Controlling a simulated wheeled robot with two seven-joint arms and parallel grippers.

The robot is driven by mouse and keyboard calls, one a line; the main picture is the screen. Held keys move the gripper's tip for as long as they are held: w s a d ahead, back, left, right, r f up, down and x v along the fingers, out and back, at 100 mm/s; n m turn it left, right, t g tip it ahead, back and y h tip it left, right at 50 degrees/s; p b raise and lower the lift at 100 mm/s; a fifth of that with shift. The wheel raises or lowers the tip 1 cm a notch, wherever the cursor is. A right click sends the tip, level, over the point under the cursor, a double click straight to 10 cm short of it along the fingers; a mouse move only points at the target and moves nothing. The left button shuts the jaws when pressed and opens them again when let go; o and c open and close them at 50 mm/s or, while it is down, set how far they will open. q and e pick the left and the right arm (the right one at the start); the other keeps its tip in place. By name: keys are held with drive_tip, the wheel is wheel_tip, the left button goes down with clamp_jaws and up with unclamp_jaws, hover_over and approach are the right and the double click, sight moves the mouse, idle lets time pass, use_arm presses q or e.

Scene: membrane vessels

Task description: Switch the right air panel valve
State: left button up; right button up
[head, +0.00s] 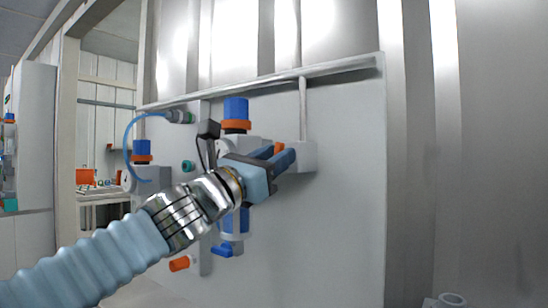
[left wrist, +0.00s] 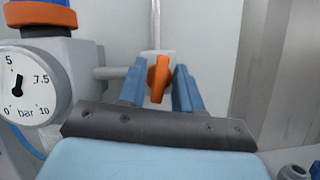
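The right air panel valve has an orange handle (head: 279,148) on a light grey block (head: 306,158) at the right of the panel. In the left wrist view the orange handle (left wrist: 158,78) stands nearly upright, tilted a little. My left gripper (head: 284,156) reaches up from the lower left to the valve. In the left wrist view the blue fingers of my left gripper (left wrist: 159,85) stand apart on either side of the handle. Narrow gaps show beside it, so the gripper looks open around it. My right gripper is not in view.
A pressure gauge (left wrist: 20,88) sits left of the valve, under a blue and orange knob (head: 236,113). The grey panel (head: 345,200) is bare right of the valve. A blue hose (head: 127,145) loops at the left. A pipe (head: 303,105) rises above the valve.

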use_arm(q)
drive_tip(key=shift+c, duration=1.1)
drive_tip(key=shift+r+m+g+h+p, duration=0.15)
drive_tip(key=shift+m+g+h+p, duration=0.4)
drive_tip(key=shift+m+p, duration=0.75)
drive_tip(key=m+g, duration=0.1)
drive_tip(key=m, duration=0.2)
drive_tip(key=m+g+h+p, duration=0.1)
drive_tip(key=m, duration=0.1)
drive_tip(key=shift+m+g, duration=0.35)
drive_tip(key=shift+m, duration=0.05)
drive_tip(key=m+g+p, duration=0.2)
drive_tip(key=m, duration=0.3)
drive_tip(key=m+g, duration=0.1)
drive_tip(key=m, duration=0.2)
drive_tip(key=m+g+y, duration=0.1)
drive_tip(key=m, duration=0.2)
drive_tip(key=shift+f, duration=0.2)
